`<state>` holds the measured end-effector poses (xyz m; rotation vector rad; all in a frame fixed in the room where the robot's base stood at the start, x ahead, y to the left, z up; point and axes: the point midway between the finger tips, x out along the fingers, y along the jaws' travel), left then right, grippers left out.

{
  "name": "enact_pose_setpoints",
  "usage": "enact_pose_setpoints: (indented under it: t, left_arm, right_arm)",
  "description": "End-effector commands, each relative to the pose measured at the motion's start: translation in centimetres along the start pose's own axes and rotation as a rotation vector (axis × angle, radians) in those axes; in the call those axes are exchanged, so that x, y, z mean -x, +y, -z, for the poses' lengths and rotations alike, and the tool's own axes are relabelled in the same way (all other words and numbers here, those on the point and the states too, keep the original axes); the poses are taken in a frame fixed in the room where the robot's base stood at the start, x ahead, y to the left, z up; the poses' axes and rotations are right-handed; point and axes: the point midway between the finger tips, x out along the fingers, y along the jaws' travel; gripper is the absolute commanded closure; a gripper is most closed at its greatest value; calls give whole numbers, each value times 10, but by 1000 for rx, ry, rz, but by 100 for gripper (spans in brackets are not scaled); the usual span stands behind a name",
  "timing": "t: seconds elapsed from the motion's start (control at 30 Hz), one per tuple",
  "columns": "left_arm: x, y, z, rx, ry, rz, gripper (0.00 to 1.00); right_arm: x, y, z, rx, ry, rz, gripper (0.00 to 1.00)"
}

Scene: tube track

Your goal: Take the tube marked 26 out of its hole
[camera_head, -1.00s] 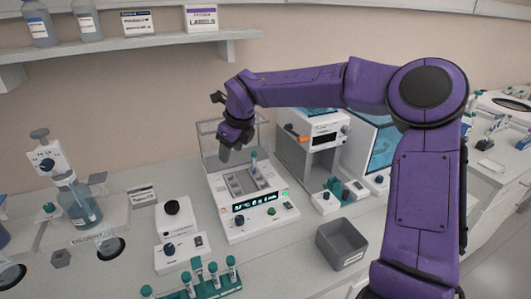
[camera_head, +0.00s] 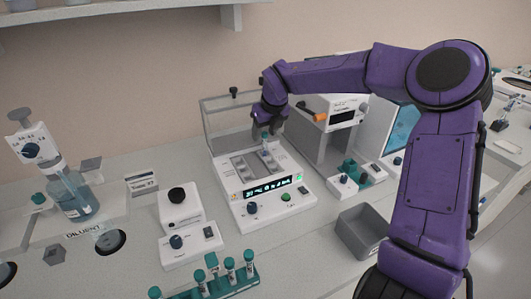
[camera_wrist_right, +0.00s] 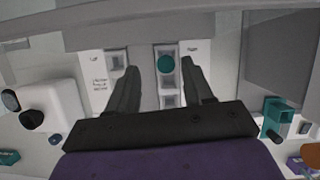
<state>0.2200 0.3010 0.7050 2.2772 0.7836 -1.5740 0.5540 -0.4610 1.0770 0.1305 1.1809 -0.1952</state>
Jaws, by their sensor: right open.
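My left gripper is out of view.
A clear upright panel (camera_head: 228,120) rises behind the block. A teal rack with several capped tubes (camera_head: 229,281) stands in front. A grey bin (camera_head: 361,231) is at the right front. A boxy device with an orange part (camera_head: 320,117) stands close right of the gripper.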

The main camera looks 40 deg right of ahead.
Motion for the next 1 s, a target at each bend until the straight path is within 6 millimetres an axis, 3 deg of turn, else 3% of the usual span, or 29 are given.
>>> enact_pose_setpoints:
  t: [0.2, 0.3, 0.57, 0.73, 1.0]
  left_arm:
    - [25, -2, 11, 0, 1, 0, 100]
    - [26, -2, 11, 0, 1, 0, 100]
    - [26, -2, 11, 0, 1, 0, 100]
    - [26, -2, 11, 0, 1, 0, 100]
    - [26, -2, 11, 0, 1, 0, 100]
  right_arm:
    - [-28, -7, -6, 2, 2, 1, 49]
    - [-47, -6, -6, 4, -1, 0, 49]
    - [-54, -7, -5, 1, -5, -1, 49]
    - [-54, -7, -5, 1, -5, -1, 96]
    - [-54, -7, -5, 0, -4, -1, 96]
